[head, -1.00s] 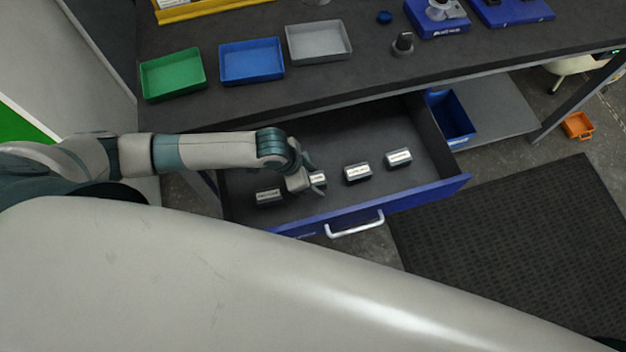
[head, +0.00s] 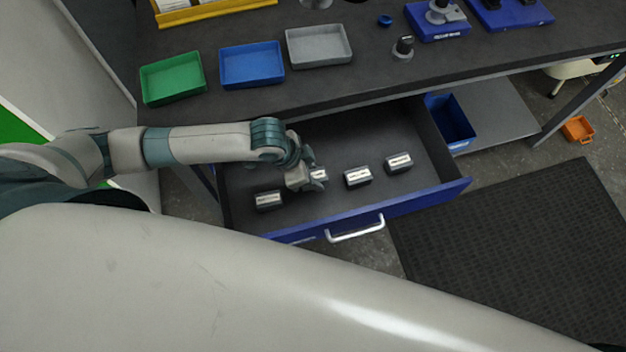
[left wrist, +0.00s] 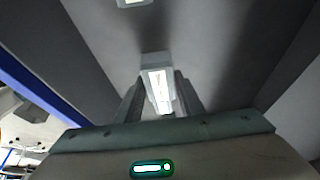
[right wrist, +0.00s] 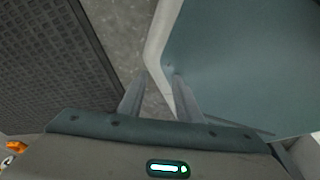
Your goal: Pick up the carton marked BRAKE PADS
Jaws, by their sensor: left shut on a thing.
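Several small dark cartons with white labels lie in a row in the open drawer (head: 345,132). The print is too small to read, so I cannot tell which is BRAKE PADS. My left gripper (head: 308,182) is at the second carton from the left (head: 320,174), partly covering it. In the left wrist view this carton (left wrist: 157,82) sits between the fingers of the left gripper (left wrist: 160,98), which are shut on it. The other cartons are at the left (head: 269,200), right of the middle (head: 358,176) and far right (head: 399,162). My right gripper (right wrist: 158,92) is open and empty.
Green (head: 173,79), blue (head: 252,64) and grey (head: 319,45) trays stand on the bench above the drawer. The drawer's blue front (head: 420,200) has a silver handle (head: 355,232). A blue bin (head: 450,120) is right of the drawer. A dark mat (head: 520,250) lies on the floor.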

